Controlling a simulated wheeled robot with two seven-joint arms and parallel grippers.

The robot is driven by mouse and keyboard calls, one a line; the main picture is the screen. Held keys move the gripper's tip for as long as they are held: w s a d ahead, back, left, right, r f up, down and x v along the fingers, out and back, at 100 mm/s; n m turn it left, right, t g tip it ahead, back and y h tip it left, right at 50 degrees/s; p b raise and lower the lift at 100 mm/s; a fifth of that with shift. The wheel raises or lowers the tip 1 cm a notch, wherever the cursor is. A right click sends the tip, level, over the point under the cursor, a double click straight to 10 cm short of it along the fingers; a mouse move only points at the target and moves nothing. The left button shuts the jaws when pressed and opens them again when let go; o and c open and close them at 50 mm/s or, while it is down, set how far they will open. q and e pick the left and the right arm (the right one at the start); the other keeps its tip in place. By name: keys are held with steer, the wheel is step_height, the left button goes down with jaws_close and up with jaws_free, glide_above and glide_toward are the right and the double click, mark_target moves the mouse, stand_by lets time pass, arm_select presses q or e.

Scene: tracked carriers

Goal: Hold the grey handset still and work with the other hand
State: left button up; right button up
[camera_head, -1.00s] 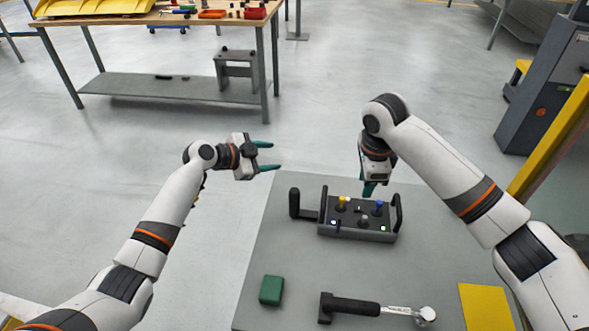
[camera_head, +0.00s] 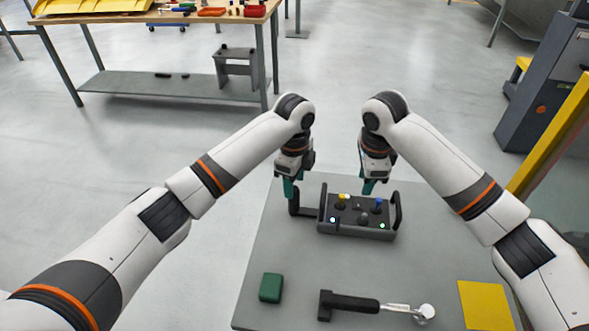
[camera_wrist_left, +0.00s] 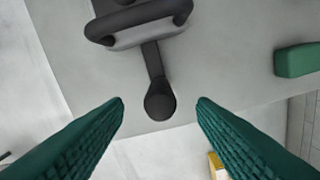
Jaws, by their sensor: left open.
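The grey handset (camera_head: 352,229) lies on the grey table with dark end handles, small yellow, blue and grey sticks, and lit dots. A dark arm juts from its left end to an upright black knob (camera_head: 294,206). My left gripper (camera_head: 289,190) points down at this knob. In the left wrist view the knob (camera_wrist_left: 160,103) lies between the spread green fingertips, with a gap on each side; the handset's near end (camera_wrist_left: 140,36) is at the top. My right gripper (camera_head: 369,187) points down behind the handset's right half; whether its fingers are apart or closed is unclear.
A green block (camera_head: 271,288), a dark-handled tool (camera_head: 352,303) with a metal head and a yellow panel (camera_head: 485,305) lie nearer on the table. The table (camera_head: 320,262) is clear between them and the handset. A workbench (camera_head: 200,28) stands behind.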

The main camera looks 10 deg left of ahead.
mark_target(294, 201)
arm_select(q)
step_height(294, 201, down, 8)
stand_by(0.4)
jaws_close()
arm_select(e)
steer(key=shift+r, duration=0.1)
steer(key=c, duration=0.6)
steer(key=shift+s+r+n, duration=0.1)
steer(key=shift+r+n, duration=0.05)
steer(key=shift+n, duration=0.65)
jaws_close()
steer(key=r+n, duration=0.1)
steer(key=n, duration=0.4)
steer(key=r+n+t, duration=0.1)
steer(key=r+n, duration=0.1)
steer(key=n, duration=0.3)
steer(key=r+n+t, duration=0.1)
steer(key=n, duration=0.3)
steer(key=shift+s+d+r+n, duration=0.15)
steer(key=shift+s+r+n, duration=0.25)
